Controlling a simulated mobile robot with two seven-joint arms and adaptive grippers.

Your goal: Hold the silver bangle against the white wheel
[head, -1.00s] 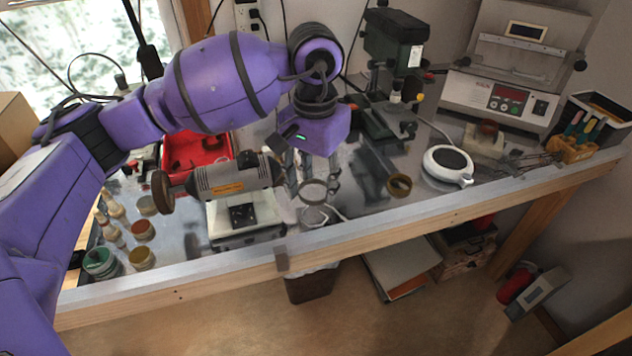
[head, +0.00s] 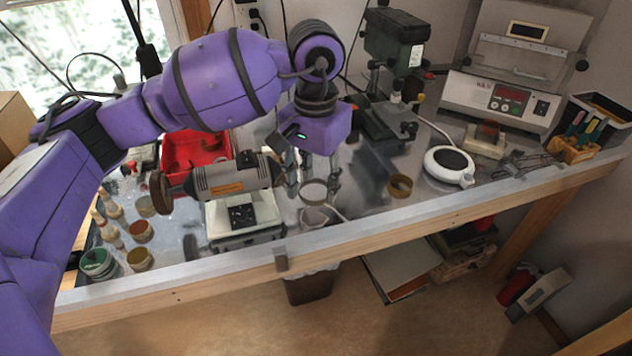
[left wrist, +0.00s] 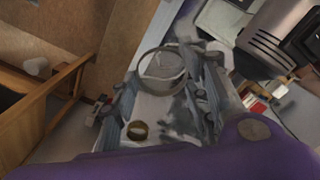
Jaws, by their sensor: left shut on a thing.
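My left gripper (head: 308,172) is shut on the silver bangle (head: 314,204), a thin grey ring held above the bench near its front edge. The bangle also shows in the left wrist view (left wrist: 140,72), its open circle between the fingers. The grey polishing motor (head: 232,178) stands just left of the gripper, with a brown wheel (head: 161,192) at its left end. The white wheel is hard to make out; the motor's right end is partly hidden by a gripper finger. The bangle looks apart from the motor. My right gripper is not in view.
A pale dish-like item (head: 316,217) lies below the bangle. A brass ring (head: 400,186) and a white round scale-like device (head: 449,165) stand to the right. A red tray (head: 195,152) is behind the motor, and small jars (head: 141,258) are at front left.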

